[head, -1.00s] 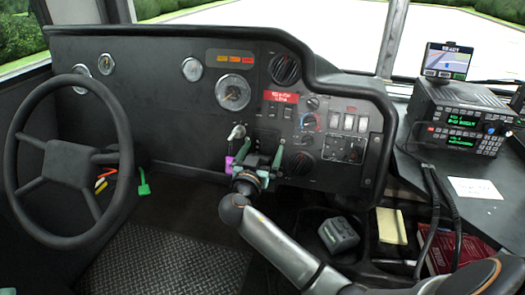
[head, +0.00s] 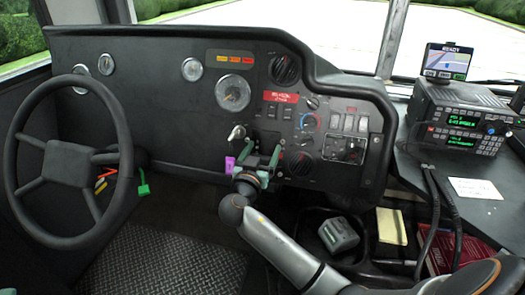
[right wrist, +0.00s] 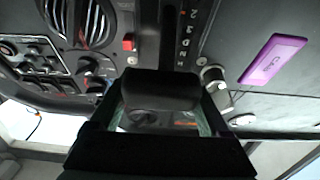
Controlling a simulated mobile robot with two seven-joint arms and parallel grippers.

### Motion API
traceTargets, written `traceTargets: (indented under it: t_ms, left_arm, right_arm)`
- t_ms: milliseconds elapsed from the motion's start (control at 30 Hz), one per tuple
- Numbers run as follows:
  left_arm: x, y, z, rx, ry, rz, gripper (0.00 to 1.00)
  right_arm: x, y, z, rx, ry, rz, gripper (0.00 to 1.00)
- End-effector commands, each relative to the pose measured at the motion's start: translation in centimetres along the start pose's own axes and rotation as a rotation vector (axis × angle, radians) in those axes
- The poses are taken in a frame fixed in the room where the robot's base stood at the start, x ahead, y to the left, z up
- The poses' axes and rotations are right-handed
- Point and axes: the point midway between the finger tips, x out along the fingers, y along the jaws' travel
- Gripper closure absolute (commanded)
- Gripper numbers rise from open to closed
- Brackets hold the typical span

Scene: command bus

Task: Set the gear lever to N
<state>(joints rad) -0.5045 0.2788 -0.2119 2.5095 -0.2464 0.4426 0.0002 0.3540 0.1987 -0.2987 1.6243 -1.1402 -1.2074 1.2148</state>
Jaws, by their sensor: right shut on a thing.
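The gear lever has a dark, blocky handle (right wrist: 160,90), which lies between the fingers of my right gripper (head: 260,156) in the right wrist view. My right gripper is shut on it, at the lower middle of the dashboard. A dark slot (right wrist: 165,35) runs up from the handle, with a column of gear marks (right wrist: 185,42) along its right side, among them D and N. The handle stands at the end of the marks near the lowest one. It hides the slot's lower end, so I cannot tell the exact gear.
A silver key switch (head: 238,132) with a purple tag (head: 230,165) sits just left of the gripper. Vents and knobs lie to its right. The steering wheel (head: 124,150) is at the left; a radio (head: 462,120) stands at the right.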

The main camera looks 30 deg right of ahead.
Motion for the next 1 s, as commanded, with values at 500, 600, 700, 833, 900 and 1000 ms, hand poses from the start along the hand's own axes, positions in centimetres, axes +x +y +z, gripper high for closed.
traceTargets:
  t_ms: [500, 600, 700, 833, 900, 1000]
  left_arm:
    - [0.5, -0.2, -0.5, 0.009, 0.003, 0.003, 0.53]
    - [0.5, -0.3, -0.5, 0.012, 0.005, 0.003, 0.53]
    - [0.5, -0.3, -0.5, 0.013, 0.005, 0.002, 0.53]
    - [0.5, -0.3, -0.5, 0.012, 0.005, -0.001, 0.53]
    - [0.5, -0.4, -0.5, 0.012, 0.005, -0.004, 0.53]
    - [0.5, -0.4, -0.5, 0.012, 0.004, -0.007, 0.53]
  right_arm:
    - [1.6, 0.0, -4.7, 0.005, 0.002, 0.001, 1.0]
    - [1.8, 0.0, -5.0, 0.002, 0.002, 0.002, 1.0]
    - [1.8, 0.0, -5.0, 0.001, 0.002, 0.001, 1.0]
    - [1.8, 0.0, -5.0, 0.001, 0.002, 0.001, 1.0]
    - [1.8, 0.0, -4.9, 0.001, 0.002, 0.001, 0.14]
    - [1.8, 0.0, -4.9, 0.001, 0.001, 0.001, 0.02]
